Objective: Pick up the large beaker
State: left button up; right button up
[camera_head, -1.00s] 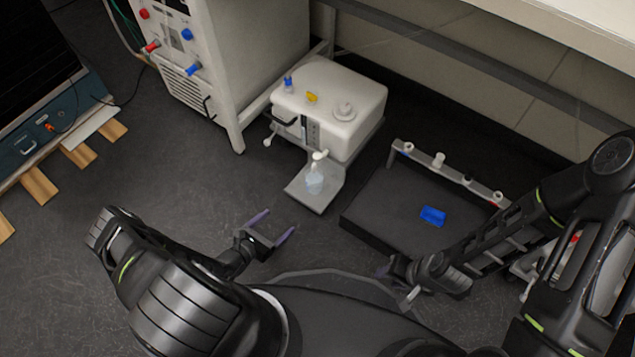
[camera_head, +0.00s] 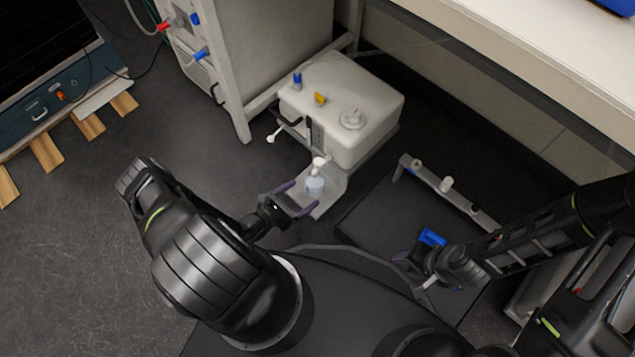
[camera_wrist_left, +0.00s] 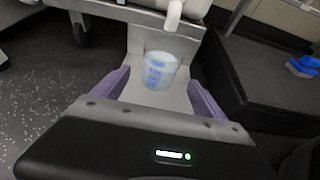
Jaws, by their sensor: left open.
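The large beaker (camera_head: 315,186) is clear with pale contents and stands upright on the light grey tray (camera_head: 326,204) in front of the white machine. It also shows in the left wrist view (camera_wrist_left: 160,70), with blue markings, just beyond and between the purple fingertips. My left gripper (camera_head: 298,197) is open and empty, its fingers pointing at the beaker; contact with it is not visible. In the wrist view the left gripper (camera_wrist_left: 160,92) has one finger on each side. My right gripper (camera_head: 422,272) is at the right, by the black platform; its finger opening is unclear.
The white machine (camera_head: 345,105) stands behind the beaker, and its white spout (camera_head: 319,163) hangs over the beaker. A blue block (camera_head: 432,237) lies on the black platform (camera_head: 375,215) to the right.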

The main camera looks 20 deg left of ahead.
aim_at(321, 182)
pick_arm(q)
jog(key=shift+b+x, duration=0.45)
jog(key=shift+x, duration=0.45)
jog(key=shift+w+d+f, duration=0.15)
jog(key=shift+w, duration=0.2)
jog(key=b+x, duration=0.2)
jog(key=x, duration=0.2)
jog(key=shift+w+f+b, duration=0.1)
jog(key=shift+f+b, duration=0.15)
jog(key=shift+b, duration=0.15)
jog(key=shift+w+d, duration=0.15)
jog(key=shift+w, duration=0.3)
jog(key=shift+c, duration=0.3)
